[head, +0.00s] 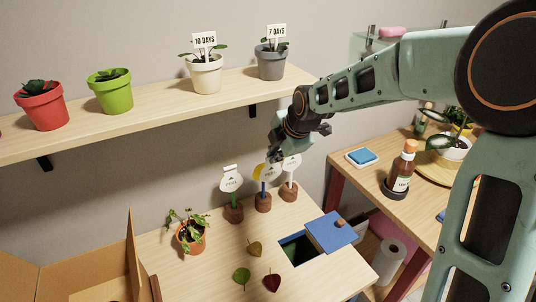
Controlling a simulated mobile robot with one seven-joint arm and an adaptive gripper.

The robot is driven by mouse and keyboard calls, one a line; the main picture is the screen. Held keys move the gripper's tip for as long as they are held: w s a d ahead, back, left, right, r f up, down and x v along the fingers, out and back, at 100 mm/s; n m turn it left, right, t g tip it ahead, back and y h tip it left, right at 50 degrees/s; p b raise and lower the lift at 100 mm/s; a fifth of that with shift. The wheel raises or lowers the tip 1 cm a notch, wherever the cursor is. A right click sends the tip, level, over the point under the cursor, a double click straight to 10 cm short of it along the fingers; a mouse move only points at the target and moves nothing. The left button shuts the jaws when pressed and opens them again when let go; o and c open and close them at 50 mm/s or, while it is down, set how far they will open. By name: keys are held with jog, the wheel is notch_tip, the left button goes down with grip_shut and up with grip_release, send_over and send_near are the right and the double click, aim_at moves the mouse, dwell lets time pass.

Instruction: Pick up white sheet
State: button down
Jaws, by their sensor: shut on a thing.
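My gripper (277,157) reaches down from the upper right, in front of the wall, to the tops of the label stands. It is shut on a white sheet (292,164) at the right stand, and its fingers hide part of the hold. The sheet's lower part shows above a white stem in a brown round base (288,193). A yellow sheet (264,173) on a blue stem stands just to the left, partly behind my gripper. Another white sheet (231,183) on a green stem stands further left, apart from my gripper.
A shelf (150,107) with several potted plants runs above. On the table are a potted plant (191,236), loose leaves (255,248), and a slot with a blue lid (331,232). An open cardboard box (90,269) stands front left; a sauce bottle (402,168) stands on the right table.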

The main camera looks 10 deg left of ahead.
jog(key=s+d+r+p, duration=0.2)
jog(key=s+d+r, duration=0.2)
jog(key=s, duration=0.3)
jog(key=shift+d+r, duration=0.15)
jog(key=shift+d, duration=0.15)
jog(key=shift+s+d+r+p, duration=0.25)
jog(key=shift+s+p, duration=0.2)
jog(key=shift+p, duration=0.7)
jog(key=shift+s+d+r+p, duration=0.1)
jog(key=shift+s+r+p, duration=0.3)
jog(key=shift+p, duration=0.7)
jog(key=shift+f, duration=0.1)
notch_tip(320, 180, up, 9)
jog(key=p, duration=0.2)
jog(key=shift+p, duration=0.3)
jog(key=shift+d+f, duration=0.1)
